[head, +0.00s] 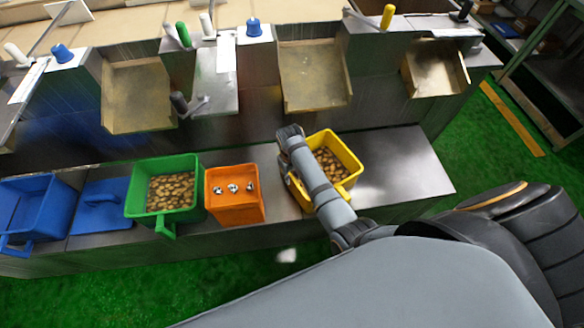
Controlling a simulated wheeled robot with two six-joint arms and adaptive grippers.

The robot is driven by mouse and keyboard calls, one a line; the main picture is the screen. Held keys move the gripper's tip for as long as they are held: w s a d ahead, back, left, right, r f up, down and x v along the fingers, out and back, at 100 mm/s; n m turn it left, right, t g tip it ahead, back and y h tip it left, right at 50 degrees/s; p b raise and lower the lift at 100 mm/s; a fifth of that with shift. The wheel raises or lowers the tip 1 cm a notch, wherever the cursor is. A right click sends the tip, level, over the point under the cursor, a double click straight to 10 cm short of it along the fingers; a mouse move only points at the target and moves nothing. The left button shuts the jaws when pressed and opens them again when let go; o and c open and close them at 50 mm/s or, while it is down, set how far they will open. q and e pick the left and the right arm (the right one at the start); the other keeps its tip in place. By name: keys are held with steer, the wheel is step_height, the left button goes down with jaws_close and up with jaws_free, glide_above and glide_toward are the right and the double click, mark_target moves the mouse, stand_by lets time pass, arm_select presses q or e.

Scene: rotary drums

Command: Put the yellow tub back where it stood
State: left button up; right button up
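The yellow tub (349,186) stands upright on, or just above, the grey metal ledge, and brown rounded pieces fill its inside. My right arm comes in from the lower right and crosses over the tub's left side. My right gripper (293,181) is at the tub's left side, by its handle. The forearm hides most of the fingers, so I cannot tell whether they are closed on the handle. The tub's left part and handle are largely covered. My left gripper is not in view.
A green tub (133,200) with similar pieces, an orange bin (234,211) with several shiny parts, a blue lid-like piece (99,222) and a blue tub (40,225) line the ledge to the left. The ledge (410,172) is bare to the right. Chutes and coloured-handled levers are behind.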

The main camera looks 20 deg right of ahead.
step_height(320, 180, up, 6)
steer(key=shift+r, duration=0.25)
steer(key=shift+a, duration=0.1)
